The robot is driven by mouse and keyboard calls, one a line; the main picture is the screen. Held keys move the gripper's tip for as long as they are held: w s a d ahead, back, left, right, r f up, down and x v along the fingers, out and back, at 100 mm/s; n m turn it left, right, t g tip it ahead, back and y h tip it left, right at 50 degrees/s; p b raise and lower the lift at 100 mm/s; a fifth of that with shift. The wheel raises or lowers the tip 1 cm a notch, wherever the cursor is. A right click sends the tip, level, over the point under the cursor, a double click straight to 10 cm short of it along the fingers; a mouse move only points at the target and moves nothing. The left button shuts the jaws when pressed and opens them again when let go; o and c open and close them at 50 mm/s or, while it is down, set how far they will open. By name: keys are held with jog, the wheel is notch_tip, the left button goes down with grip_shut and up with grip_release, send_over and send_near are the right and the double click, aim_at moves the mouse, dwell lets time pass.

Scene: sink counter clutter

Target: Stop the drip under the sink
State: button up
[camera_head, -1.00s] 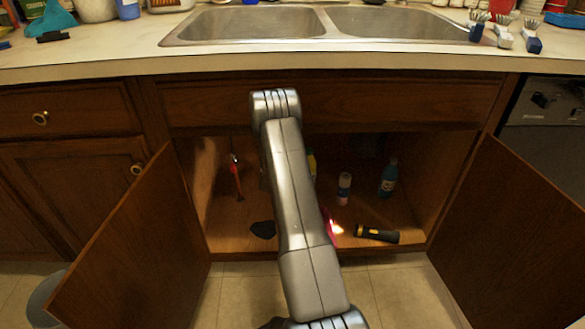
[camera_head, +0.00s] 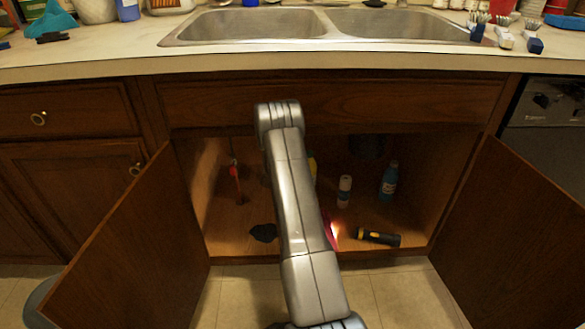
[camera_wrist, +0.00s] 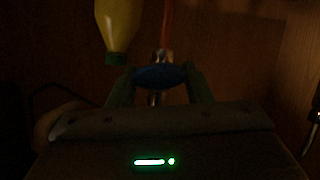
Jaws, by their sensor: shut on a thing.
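In the wrist view, my gripper (camera_wrist: 160,84) is shut on a blue oval handle (camera_wrist: 160,75), with one dark finger at each side of it. The handle sits on a metal fitting, with an orange-red pipe (camera_wrist: 167,28) rising above it. The picture is dark, so I cannot tell how far the handle is turned, and no drip shows. In the head view, my arm hides the gripper and this handle. Another red pipe with a red fitting (camera_head: 236,172) stands near the left wall inside the open cabinet.
A yellow bottle (camera_wrist: 118,25) hangs into the wrist view just left of the handle. On the cabinet floor are a dark cloth-like patch (camera_head: 263,232), a lit flashlight (camera_head: 379,237), a white bottle (camera_head: 344,190) and a blue bottle (camera_head: 389,180). Open doors (camera_head: 130,245) (camera_head: 510,235) flank the opening.

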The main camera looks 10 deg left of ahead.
jog(key=shift+d+f+m+b, duration=0.1)
jog(key=shift+f+m+b, duration=0.25)
jog(key=shift+b, duration=0.8)
jog(key=shift+r+m+y+b, duration=0.3)
jog(key=shift+m+y+b, duration=0.15)
jog(key=shift+y+b, duration=0.15)
jog(key=o, duration=1)
jog(key=p+v, duration=0.1)
jog(key=v, duration=0.3)
jog(key=p+v, duration=0.2)
jog(key=v, duration=0.3)
jog(key=p+v, duration=0.1)
jog(key=v, duration=0.3)
jog(key=shift+s+d+r, duration=0.15)
jog(key=shift+s+r, duration=0.1)
jog(key=shift+r, duration=0.2)
jog(key=shift+w, duration=0.1)
